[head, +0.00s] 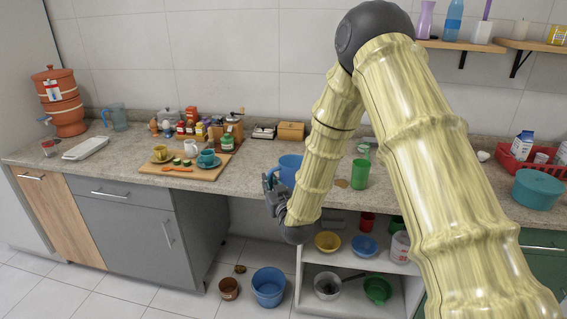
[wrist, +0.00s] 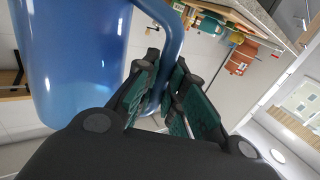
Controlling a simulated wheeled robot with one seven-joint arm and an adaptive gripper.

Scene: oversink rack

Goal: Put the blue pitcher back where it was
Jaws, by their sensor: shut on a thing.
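The blue pitcher (head: 290,168) is at the front edge of the counter in the head view, partly hidden by my arm. In the wrist view the pitcher (wrist: 75,60) fills the upper left and appears tilted, with its handle running between my fingers. My gripper (head: 270,188) is shut on that handle; its green-padded fingers also show in the wrist view (wrist: 165,85). I cannot tell whether the pitcher's base touches the counter.
A clear blue jug (head: 116,117) stands at the counter's left, near a terracotta water filter (head: 60,100). A wooden board (head: 160,168) with cups lies left of my gripper. A green cup (head: 360,174) stands right of the pitcher. Open shelves (head: 335,262) with bowls are below.

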